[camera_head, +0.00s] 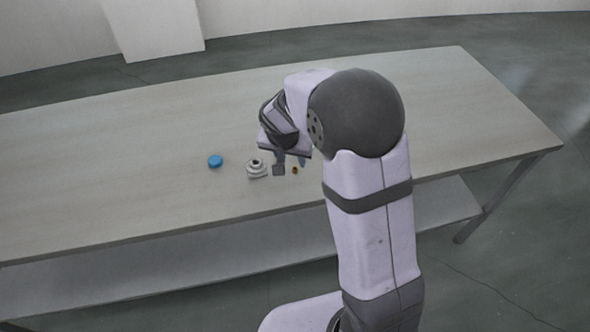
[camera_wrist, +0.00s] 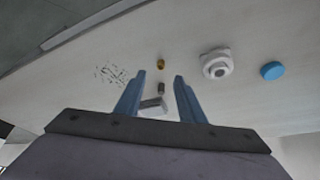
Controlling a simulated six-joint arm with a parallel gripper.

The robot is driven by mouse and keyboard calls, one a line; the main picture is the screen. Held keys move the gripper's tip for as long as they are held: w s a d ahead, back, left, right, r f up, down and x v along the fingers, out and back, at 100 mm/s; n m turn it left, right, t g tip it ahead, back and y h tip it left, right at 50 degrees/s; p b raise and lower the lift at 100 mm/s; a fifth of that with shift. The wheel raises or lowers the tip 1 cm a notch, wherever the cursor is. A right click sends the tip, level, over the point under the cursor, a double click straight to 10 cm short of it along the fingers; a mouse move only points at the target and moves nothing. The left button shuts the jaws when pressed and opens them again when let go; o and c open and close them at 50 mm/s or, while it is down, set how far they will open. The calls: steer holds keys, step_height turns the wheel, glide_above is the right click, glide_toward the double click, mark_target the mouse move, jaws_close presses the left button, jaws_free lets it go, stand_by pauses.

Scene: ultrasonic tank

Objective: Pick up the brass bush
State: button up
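The brass bush (camera_wrist: 160,64) is a small gold-brown piece on the pale table. In the wrist view it lies beyond the fingertips, roughly in line with the gap between them. It also shows in the head view (camera_head: 295,170), close to the fingers. My gripper (camera_wrist: 158,80) has two blue fingers, spread apart, and nothing is held between them. In the head view my gripper (camera_head: 290,167) hangs low over the table, partly hidden by my arm. I cannot tell its exact height.
A pale round fitting (camera_wrist: 216,65) with a central opening and a blue disc (camera_wrist: 272,70) lie to the right in the wrist view. A small dark piece (camera_wrist: 161,88) and a grey block (camera_wrist: 152,105) show between the fingers. Scattered bits (camera_wrist: 113,75) lie left.

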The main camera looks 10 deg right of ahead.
mark_target(295, 168)
steer(key=shift+p+x, duration=1.25)
steer(key=shift+x, duration=2.45)
jaws_close()
